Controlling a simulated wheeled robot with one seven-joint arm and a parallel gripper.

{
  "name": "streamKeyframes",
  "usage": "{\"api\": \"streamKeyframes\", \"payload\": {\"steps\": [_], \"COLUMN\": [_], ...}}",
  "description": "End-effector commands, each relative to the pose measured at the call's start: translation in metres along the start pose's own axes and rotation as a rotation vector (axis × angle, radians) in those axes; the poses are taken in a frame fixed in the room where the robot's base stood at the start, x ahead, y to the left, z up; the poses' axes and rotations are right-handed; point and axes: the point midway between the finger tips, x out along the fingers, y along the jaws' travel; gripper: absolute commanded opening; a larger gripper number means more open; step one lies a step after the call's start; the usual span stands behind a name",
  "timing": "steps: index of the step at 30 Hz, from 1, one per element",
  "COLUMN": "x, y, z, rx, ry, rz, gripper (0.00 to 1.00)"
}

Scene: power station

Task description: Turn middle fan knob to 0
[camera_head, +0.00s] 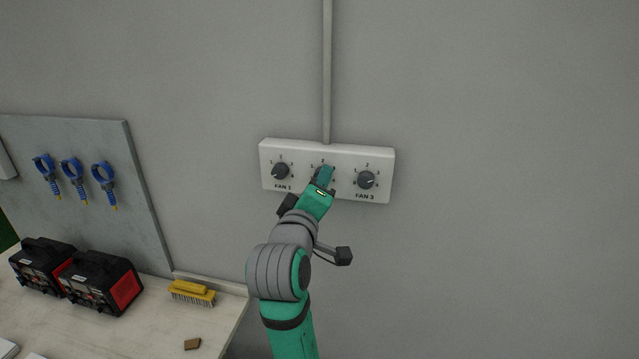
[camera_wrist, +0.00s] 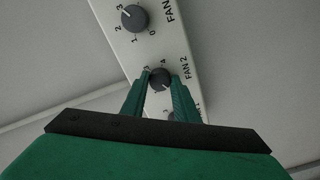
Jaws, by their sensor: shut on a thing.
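A white fan control panel (camera_head: 327,152) is on the grey wall with three dark round knobs in a row. The middle knob (camera_wrist: 160,79), marked FAN 2, is between the fingers of my gripper (camera_wrist: 160,92) in the wrist view. My gripper is shut on it, and its fingers (camera_head: 323,176) cover most of it in the head view. In the wrist view the knob's pale pointer mark is small, and I cannot tell exactly which number it faces. Part of the number ring is hidden by the fingers.
The left knob (camera_head: 281,171) and right knob (camera_head: 366,180) sit close on both sides of my gripper. A grey conduit (camera_head: 327,70) runs up from the panel. A workbench (camera_head: 222,322) at lower left holds two black-red boxes and a yellow brush (camera_head: 192,291).

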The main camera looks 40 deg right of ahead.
Motion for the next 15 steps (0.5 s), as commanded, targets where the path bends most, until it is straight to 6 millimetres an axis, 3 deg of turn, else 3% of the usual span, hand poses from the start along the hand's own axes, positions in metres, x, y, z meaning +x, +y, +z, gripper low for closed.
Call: {"api": "streamKeyframes", "payload": {"steps": [2, 3, 5, 15], "x": [-0.0003, -0.0003, -0.0003, -0.002], "y": [-0.0009, -0.0009, -0.0009, -0.0004], "z": [-0.0009, -0.0009, -0.0008, -0.0005], "rx": [-0.001, -0.001, -0.001, 0.0], "ry": [0.002, 0.002, 0.001, 0.001], "rz": [-0.002, -0.002, -0.002, 0.0], "gripper": [0.05, 0.32, 0.46, 0.46]}}
